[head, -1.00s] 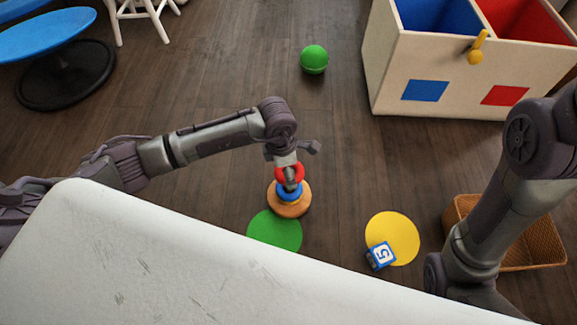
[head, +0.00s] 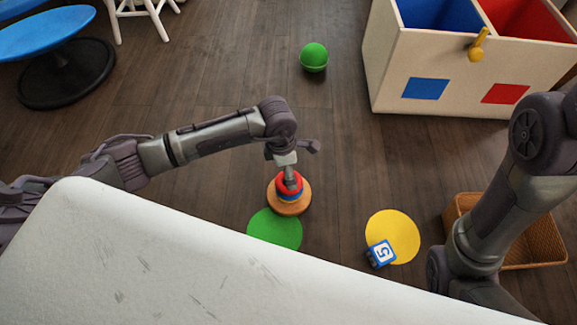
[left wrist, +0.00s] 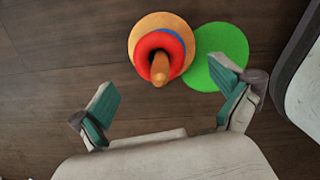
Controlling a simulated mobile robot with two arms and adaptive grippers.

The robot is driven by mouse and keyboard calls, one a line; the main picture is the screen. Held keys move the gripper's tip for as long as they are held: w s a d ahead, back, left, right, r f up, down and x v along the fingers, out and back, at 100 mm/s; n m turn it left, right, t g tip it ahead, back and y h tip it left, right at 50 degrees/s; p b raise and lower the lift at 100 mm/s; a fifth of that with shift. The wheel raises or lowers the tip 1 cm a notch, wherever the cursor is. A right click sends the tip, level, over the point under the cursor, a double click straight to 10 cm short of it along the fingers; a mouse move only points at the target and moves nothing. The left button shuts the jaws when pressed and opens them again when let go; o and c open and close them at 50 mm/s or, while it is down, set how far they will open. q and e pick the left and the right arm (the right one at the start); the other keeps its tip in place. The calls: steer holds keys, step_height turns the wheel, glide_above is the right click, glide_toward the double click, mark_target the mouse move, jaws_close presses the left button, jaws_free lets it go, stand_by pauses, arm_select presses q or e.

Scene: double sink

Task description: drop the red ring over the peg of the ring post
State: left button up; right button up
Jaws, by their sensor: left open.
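The ring post's round wooden base (head: 291,208) stands on the floor, and its peg (left wrist: 159,72) points up toward the camera in the left wrist view. The red ring (head: 280,188) is around the peg, on top of a blue ring (left wrist: 180,38); the red ring also shows in the left wrist view (left wrist: 143,48). My left gripper (left wrist: 166,88) is open and empty, with its fingers apart and clear of the ring. In the head view it is directly above the post and partly covers it. My right gripper is not visible; only its arm shows.
A green disc (head: 274,230) lies beside the post. A green ball (head: 314,57) and a two-colour bin (head: 450,65) are farther back. A white surface (head: 150,260) fills the foreground.

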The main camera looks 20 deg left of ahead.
arm_select(q)
step_height(320, 180, up, 12)
steer(key=a, duration=0.1)
steer(key=shift+s+a, duration=0.2)
steer(key=shift+s, duration=0.1)
steer(key=shift+d, duration=0.1)
stand_by(0.9)
